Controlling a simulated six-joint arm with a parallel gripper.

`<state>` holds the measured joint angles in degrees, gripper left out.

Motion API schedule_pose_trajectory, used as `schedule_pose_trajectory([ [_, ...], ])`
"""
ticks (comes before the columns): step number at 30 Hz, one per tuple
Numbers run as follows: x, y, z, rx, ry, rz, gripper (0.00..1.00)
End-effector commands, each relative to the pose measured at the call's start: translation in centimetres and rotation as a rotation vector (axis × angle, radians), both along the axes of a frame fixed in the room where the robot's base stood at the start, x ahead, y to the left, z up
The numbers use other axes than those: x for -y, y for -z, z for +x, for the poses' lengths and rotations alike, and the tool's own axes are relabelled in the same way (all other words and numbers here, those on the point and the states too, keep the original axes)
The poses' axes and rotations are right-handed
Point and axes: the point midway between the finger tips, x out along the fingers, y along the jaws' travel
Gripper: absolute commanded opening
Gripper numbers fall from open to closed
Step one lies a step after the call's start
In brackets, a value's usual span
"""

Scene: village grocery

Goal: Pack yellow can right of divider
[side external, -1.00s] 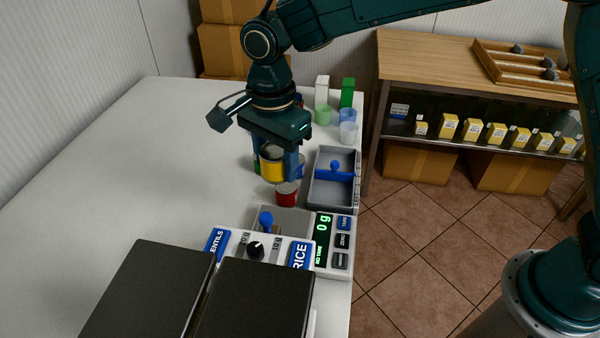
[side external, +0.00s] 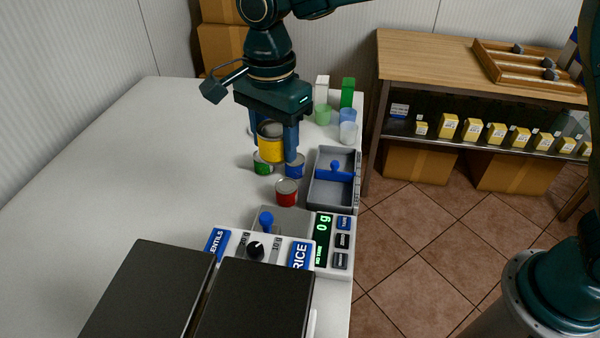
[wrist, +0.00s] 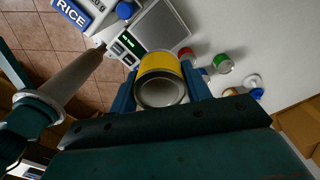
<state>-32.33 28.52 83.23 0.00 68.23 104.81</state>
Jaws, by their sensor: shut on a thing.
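My gripper (side external: 272,148) is shut on the yellow can (side external: 271,148) and holds it upright above the table. In the wrist view the yellow can (wrist: 160,68) sits between the two fingers (wrist: 160,90), its round end facing the camera. The grey tray (side external: 322,200) stands right of my gripper at the table's edge. Its blue divider (side external: 345,177) crosses it, with a blue knob on top, and both compartments look empty. I cannot make out the tray in the wrist view.
A green can (side external: 262,168), a blue can (side external: 295,170) and a red can (side external: 287,193) stand below and near my gripper. The scale (side external: 322,240) reads 0 g in front. Cups (side external: 348,132) and boxes (side external: 347,92) stand behind the tray. The table's left side is clear.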

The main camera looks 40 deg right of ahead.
Motion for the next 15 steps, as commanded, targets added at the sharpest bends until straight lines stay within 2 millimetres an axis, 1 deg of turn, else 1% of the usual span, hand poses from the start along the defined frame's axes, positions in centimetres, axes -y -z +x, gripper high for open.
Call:
schedule_pose_trajectory([
  [5,0.5,0.4,0.4,-0.001,-0.009,0.0,0.22],
  [8,1.2,1.0,1.1,-0.002,-0.025,-0.001,0.22],
  [11,2.5,2.0,2.3,-0.002,-0.051,-0.001,0.22],
  [15,5.1,3.9,4.3,-0.004,-0.106,-0.001,0.22],
])
